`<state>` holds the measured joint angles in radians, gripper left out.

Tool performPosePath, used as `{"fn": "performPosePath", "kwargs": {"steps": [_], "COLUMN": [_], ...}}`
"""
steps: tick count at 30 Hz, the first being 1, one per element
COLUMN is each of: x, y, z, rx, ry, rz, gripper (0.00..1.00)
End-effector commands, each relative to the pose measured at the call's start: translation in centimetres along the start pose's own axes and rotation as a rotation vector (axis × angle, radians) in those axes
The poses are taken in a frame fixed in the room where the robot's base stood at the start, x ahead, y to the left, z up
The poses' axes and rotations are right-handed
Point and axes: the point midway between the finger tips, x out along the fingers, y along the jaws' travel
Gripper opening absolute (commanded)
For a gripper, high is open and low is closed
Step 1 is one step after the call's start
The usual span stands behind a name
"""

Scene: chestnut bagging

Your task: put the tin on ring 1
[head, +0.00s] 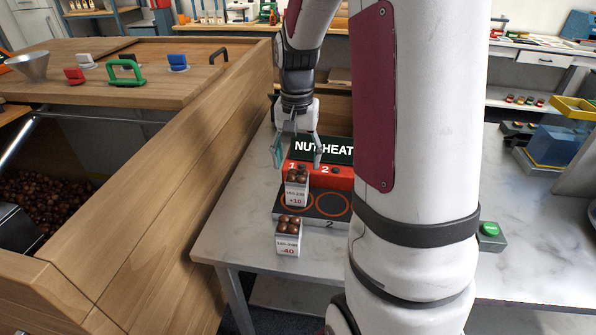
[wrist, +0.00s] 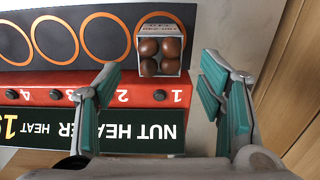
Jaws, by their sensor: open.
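A small white tin of chestnuts (head: 296,193) with a "+10" label stands on the heater's dark plate (head: 338,222), over ring 1 (head: 283,206). In the wrist view the same tin (wrist: 158,66) covers part of that ring, whose arc shows beyond it. A second chestnut tin (head: 287,242), labelled "-40", stands at the heater's front left. My gripper (head: 297,162) is open and empty, above and behind the first tin. In the wrist view its teal fingers are spread to either side, apart from the tin.
The red panel (head: 334,181) with knobs and the "NUT HEATER" sign (head: 324,150) stand behind the plate. Several more rings (wrist: 53,39) look empty. A wooden chestnut bin (head: 200,170) borders the table on the left. A green button (head: 489,230) sits at right.

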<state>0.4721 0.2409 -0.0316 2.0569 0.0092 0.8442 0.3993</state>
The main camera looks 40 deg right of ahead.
Motion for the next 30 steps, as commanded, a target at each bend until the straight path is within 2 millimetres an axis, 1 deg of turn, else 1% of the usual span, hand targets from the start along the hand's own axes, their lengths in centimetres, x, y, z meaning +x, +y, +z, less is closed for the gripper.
{"fn": "performPosePath", "kwargs": {"steps": [1, 6, 8, 10, 11, 14, 15, 16, 18, 20, 21, 23, 24, 27, 30], "x": [-0.7, -1.9, -2.7, -4.0, -4.7, -7.1, -8.0, -8.6, -9.8, -10.6, -11.0, -11.4, -11.6, -11.7, -11.4], "y": [0.0, -0.2, -0.4, -0.8, -1.0, -1.4, -1.4, -1.4, -1.1, -0.7, -0.3, 0.4, 0.9, 2.4, 3.7], "z": [0.0, 0.3, 1.1, 2.7, 3.6, 7.5, 9.2, 10.5, 13.4, 15.9, 17.5, 19.9, 21.4, 24.7, 27.1], "rx": [0.0, -0.01, -0.031, -0.076, -0.102, -0.208, -0.256, -0.291, -0.373, -0.444, -0.49, -0.56, -0.607, -0.716, -0.802], "ry": [0.002, 0.003, 0.008, 0.016, 0.022, 0.041, 0.049, 0.054, 0.068, 0.079, 0.087, 0.099, 0.106, 0.125, 0.141], "rz": [-0.001, -0.002, -0.005, -0.011, -0.015, -0.028, -0.033, -0.037, -0.045, -0.051, -0.056, -0.062, -0.066, -0.074, -0.081], "gripper": [0.63, 0.63, 0.63, 0.63, 0.63, 0.63, 0.63, 0.63, 0.63, 0.63, 0.63, 0.63, 0.63, 0.63, 0.63]}}
